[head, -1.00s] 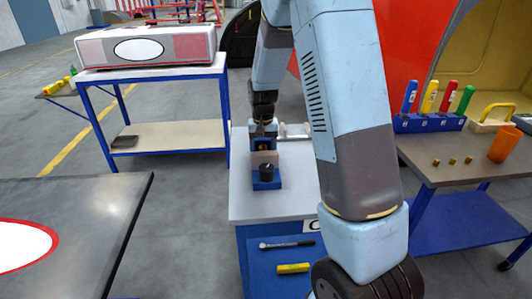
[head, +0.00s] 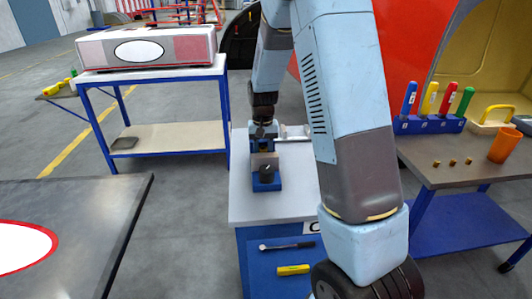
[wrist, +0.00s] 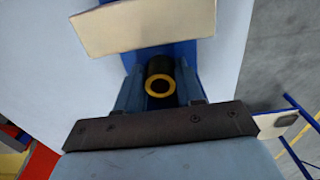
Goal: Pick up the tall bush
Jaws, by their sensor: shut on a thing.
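The tall bush (wrist: 161,84) is a dark cylinder with a brass-coloured ring at its end, seen nearly end-on in the wrist view. My gripper (head: 263,140) is over the white-topped bench, at the blue fixture. Its blue-grey fingers flank the bush in the wrist view and are shut on it. In the head view the bush cannot be made out clearly against the gripper and fixture. The blue fixture (head: 267,186) stands on the bench, with a tan block (wrist: 145,26) across it and a black round part in front. Whether the bush touches the fixture is unclear.
The bench top (head: 245,208) is clear left of the fixture. A yellow item (head: 293,269) and a ratchet (head: 287,245) lie lower on its front. A right-hand table holds a blue tool rack (head: 429,125) and an orange cup (head: 504,148). A dark table (head: 110,225) stands at left.

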